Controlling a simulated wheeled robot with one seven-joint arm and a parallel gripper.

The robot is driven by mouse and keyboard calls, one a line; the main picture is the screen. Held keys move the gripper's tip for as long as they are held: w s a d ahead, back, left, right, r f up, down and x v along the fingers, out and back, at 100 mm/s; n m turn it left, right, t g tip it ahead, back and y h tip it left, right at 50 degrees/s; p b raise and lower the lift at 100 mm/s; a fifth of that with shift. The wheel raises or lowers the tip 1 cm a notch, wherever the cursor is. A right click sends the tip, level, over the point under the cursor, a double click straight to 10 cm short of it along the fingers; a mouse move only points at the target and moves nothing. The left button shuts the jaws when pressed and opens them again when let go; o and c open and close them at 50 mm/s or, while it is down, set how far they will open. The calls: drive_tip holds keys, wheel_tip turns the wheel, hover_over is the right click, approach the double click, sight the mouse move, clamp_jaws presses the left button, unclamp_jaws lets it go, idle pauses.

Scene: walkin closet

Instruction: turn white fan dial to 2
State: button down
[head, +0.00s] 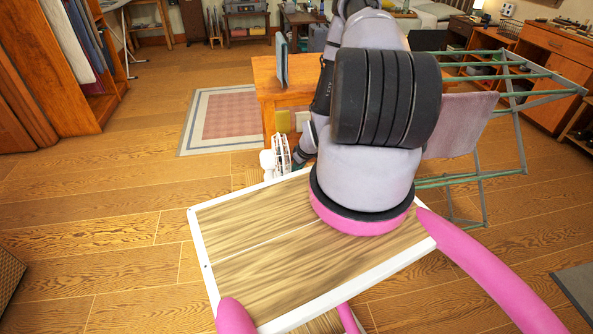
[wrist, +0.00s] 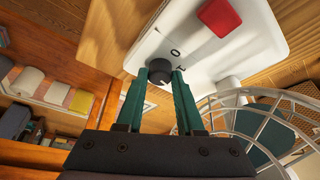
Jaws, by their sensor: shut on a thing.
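The white fan (head: 281,155) shows in the head view, standing beyond the wooden board; my arm hides part of it. In the wrist view its white base (wrist: 250,42) fills the upper right, with a red square part (wrist: 219,17) and the wire cage (wrist: 262,118) at lower right. The dark round dial (wrist: 159,65) sits on the base, with small printed marks to its right, one like a 0. My gripper (wrist: 161,78) has its green fingers shut on the dial, one on each side. Which mark the dial points to cannot be made out.
A wooden table (head: 264,84) stands behind the fan, partly hidden by my arm. A green drying rack (head: 515,110) with a pinkish towel (head: 458,125) stands to the right. A rug (head: 225,118) and open wooden floor (head: 110,220) lie to the left.

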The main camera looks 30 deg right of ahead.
idle(0.3)
drive_tip(key=c, duration=0.5)
unclamp_jaws()
